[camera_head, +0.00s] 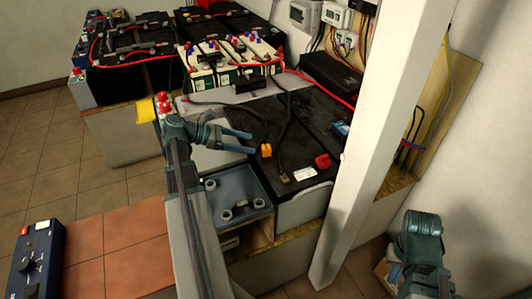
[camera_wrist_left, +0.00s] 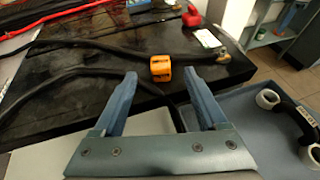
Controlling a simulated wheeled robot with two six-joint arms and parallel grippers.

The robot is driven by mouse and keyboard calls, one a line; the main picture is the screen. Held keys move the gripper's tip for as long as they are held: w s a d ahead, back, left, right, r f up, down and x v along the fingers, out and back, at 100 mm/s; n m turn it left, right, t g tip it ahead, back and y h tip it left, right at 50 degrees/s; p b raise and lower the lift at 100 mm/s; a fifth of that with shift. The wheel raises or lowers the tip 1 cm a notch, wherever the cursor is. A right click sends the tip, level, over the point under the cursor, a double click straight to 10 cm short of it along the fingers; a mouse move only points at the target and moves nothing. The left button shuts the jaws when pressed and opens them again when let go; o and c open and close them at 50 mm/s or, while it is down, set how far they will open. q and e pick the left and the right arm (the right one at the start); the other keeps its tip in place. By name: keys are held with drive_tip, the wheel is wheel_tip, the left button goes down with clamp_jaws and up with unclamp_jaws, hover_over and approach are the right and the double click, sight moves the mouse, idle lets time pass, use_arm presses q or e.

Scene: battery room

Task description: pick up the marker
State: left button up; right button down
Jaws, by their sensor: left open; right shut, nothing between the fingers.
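I cannot pick out a marker for certain in either view. My left gripper (camera_head: 252,143) is open and empty, reaching right over the near left part of a large black battery (camera_head: 316,122). In the left wrist view its two blue fingers (camera_wrist_left: 160,74) stand apart, with an orange terminal cover (camera_wrist_left: 161,68) beyond the gap between their tips. A thin dark length, perhaps cable, runs between the fingers; what it is I cannot tell. My right gripper (camera_head: 396,272) is at the lower right, shut and empty, away from the battery.
A blue-grey tray (camera_head: 236,188) with several round white-ended pieces sits in front of the battery. Black cables lie across the battery top, near a red cover (camera_head: 322,161). A white post (camera_head: 372,130) stands between my two arms. More batteries (camera_head: 130,58) stand behind.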

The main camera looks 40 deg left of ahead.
sight(265, 147)
use_arm(q)
drive_tip(key=shift+f+b+x, duration=0.2)
drive_tip(key=shift+b+x, duration=0.85)
drive_tip(key=shift+x, duration=1.25)
drive_tip(key=shift+w+d, duration=0.15)
drive_tip(key=shift+w, duration=0.05)
clamp_jaws()
